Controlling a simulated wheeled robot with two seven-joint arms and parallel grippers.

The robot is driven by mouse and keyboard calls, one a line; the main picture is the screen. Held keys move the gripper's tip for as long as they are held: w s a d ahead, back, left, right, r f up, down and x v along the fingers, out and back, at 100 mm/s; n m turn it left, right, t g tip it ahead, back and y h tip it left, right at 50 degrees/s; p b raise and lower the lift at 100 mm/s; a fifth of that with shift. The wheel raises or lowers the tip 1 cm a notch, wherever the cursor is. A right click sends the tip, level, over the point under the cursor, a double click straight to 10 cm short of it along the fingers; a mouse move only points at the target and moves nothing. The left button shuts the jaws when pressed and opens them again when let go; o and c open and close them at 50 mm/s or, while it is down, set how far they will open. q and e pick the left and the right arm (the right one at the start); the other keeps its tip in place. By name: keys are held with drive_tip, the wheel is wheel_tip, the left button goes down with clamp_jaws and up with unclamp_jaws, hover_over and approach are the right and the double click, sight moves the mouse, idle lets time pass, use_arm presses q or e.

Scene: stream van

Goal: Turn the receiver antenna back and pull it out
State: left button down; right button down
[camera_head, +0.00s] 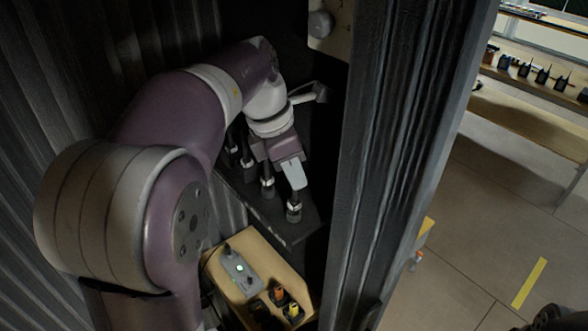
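My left arm reaches from the left into a dark recess. My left gripper (294,184) points down over a dark shelf (295,232). Just below its fingertips stands a short black post with a silver ring (294,210). A similar ringed post (267,187) stands to its left, with more partly hidden behind my wrist. Any of these may be the antenna; I cannot tell which. The finger gap is turned away, so I cannot tell whether the gripper is open, shut or touching the post. A grey box with a green light (240,270) sits lower down. My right gripper is out of view.
A wooden tray (262,247) holds the grey box and dark items with orange and yellow parts (282,296). A dark ribbed wall (385,150) closes the recess on the right. Beyond it are open floor and a bench with several radios (541,76).

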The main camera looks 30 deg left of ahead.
use_arm(q)
drive_tip(key=shift+r+m+p, duration=0.1)
drive_tip(key=shift+m+p, duration=0.25)
drive_tip(key=shift+m, duration=0.45)
drive_tip(key=shift+m+g+h, duration=0.3)
drive_tip(key=shift+m+g, duration=0.1)
drive_tip(key=shift+m, duration=0.4)
drive_tip(key=shift+m+p, duration=0.4)
drive_tip(key=shift+m, duration=0.2)
drive_tip(key=shift+m+g, duration=0.5)
drive_tip(key=shift+m, duration=0.5)
